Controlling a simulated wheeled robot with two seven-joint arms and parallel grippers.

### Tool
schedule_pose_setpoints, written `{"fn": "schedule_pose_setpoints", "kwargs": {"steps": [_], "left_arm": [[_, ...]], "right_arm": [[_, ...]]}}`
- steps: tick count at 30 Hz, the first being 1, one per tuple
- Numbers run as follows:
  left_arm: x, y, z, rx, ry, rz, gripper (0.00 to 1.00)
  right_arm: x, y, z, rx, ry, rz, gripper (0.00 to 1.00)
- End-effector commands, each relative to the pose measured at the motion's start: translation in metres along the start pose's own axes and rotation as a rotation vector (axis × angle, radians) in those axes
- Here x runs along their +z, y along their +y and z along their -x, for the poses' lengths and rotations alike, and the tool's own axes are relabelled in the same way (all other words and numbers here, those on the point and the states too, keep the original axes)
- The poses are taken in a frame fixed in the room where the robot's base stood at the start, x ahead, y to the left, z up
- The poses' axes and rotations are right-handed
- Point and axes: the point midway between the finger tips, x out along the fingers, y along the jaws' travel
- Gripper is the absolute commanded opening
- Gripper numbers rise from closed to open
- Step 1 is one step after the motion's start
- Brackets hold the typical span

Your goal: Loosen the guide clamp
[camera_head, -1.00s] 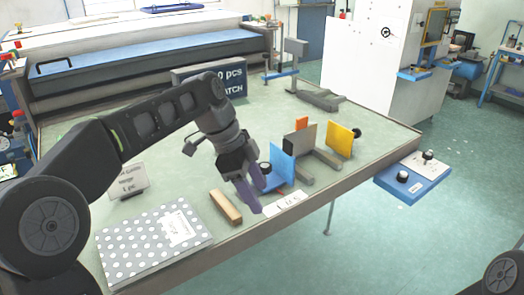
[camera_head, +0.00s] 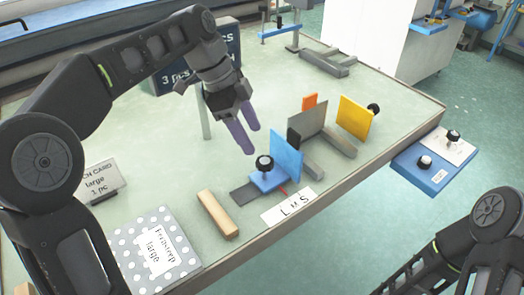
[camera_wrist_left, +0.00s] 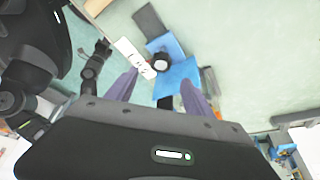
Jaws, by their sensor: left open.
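A blue guide with an upright blue plate (camera_head: 285,156) stands near the table's front edge. A black round knob (camera_head: 264,163) sits on its low blue base. I take this knob to be the guide clamp. My left gripper (camera_head: 252,140) is open and empty, with its purple fingers pointing down, above and behind the knob in the head view. In the left wrist view, the knob (camera_wrist_left: 158,62) shows just beyond the gap between the fingers (camera_wrist_left: 160,77), apart from them. My right arm shows at the lower right. A dark shape in the left wrist view may be its gripper, too small to read.
An L M S label (camera_head: 289,207) lies in front of the guide, and a wooden bar (camera_head: 217,214) to its left. A grey plate (camera_head: 306,130) and a yellow plate (camera_head: 355,118) stand to its right. A dotted packet (camera_head: 152,252) lies at front left.

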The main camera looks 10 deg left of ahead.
Motion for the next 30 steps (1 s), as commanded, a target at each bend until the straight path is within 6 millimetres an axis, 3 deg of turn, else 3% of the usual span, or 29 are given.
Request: {"fn": "schedule_pose_setpoints", "kwargs": {"steps": [5, 11, 21, 30], "left_arm": [[0.001, 0.000, -0.007, 0.001, 0.000, 0.000, 0.61], [0.003, 0.000, -0.032, 0.002, -0.001, -0.001, 0.61], [0.000, 0.000, -0.073, 0.002, -0.001, 0.000, 0.61], [0.000, 0.000, -0.079, 0.000, 0.000, 0.000, 0.61]], "right_arm": [[-0.001, 0.002, -0.006, -0.001, 0.002, 0.001, 0.36], [-0.003, 0.008, -0.025, -0.007, 0.007, 0.005, 0.36], [-0.003, 0.004, -0.017, -0.006, 0.006, 0.005, 0.36], [-0.003, 0.005, -0.017, -0.006, 0.006, 0.005, 0.36]]}}
